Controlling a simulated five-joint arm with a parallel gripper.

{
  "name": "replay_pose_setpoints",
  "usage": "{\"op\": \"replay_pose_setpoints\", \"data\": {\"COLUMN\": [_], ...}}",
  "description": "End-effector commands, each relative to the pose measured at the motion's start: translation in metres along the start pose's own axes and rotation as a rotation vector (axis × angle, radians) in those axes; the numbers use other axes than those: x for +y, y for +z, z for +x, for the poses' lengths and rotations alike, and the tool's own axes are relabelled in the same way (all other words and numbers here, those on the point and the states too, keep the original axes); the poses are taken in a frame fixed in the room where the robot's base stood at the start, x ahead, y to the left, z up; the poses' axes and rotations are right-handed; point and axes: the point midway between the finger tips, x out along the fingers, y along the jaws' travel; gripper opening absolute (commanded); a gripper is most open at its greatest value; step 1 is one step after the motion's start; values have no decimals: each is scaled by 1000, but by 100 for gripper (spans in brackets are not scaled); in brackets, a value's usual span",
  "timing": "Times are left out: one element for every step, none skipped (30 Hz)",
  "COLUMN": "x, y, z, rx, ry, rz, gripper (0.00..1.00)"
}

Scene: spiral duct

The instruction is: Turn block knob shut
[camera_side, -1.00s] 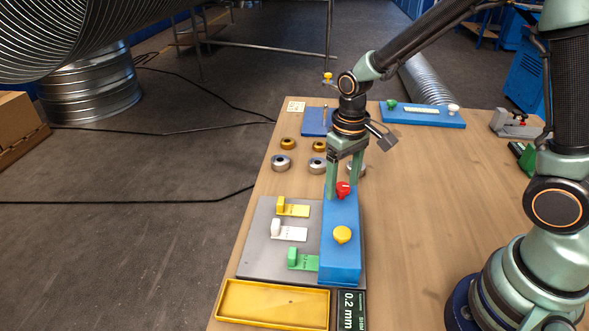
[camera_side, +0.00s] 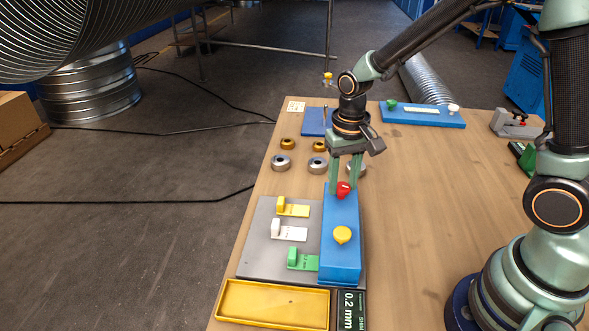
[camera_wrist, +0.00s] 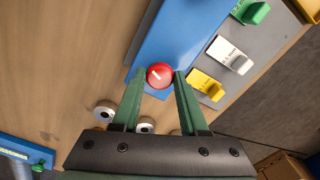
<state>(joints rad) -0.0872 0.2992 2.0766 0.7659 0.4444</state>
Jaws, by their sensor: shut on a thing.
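My gripper (camera_side: 344,188) points down over the far end of the block. In the wrist view, my gripper (camera_wrist: 160,75) has one green finger on each side of the red knob (camera_wrist: 159,75), shut on it. A short white mark shows on top of the red knob. The yellow knob is out of the wrist view.
Yellow (camera_side: 294,209), white (camera_side: 289,231) and green (camera_side: 303,260) tabbed pieces sit on the grey plate (camera_side: 258,245) left of the block. Several rings stand behind it. A yellow tray (camera_side: 273,304) lies in front. The table's right middle is clear.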

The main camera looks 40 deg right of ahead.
Motion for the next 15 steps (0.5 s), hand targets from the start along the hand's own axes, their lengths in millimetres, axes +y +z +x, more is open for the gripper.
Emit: {"op": "replay_pose_setpoints", "data": {"x": [0,0,0,0,0,0,0,0,0,0,0,0,0,0,0], "y": [0,0,0,0,0,0,0,0,0,0,0,0,0,0,0], "z": [-1,-1,-1,-1,-1,-1,-1,-1,-1,-1,-1,-1,-1,-1,-1], "rx": [0,0,0,0,0,0,0,0,0,0,0,0,0,0,0], "ry": [0,0,0,0,0,0,0,0,0,0,0,0,0,0,0], "rz": [46,75,113,141,170,208,236,265,303,331,360,398,426,455,493], "gripper": [0,0,0,0,0,0,0,0,0,0,0,0,0,0,0]}}
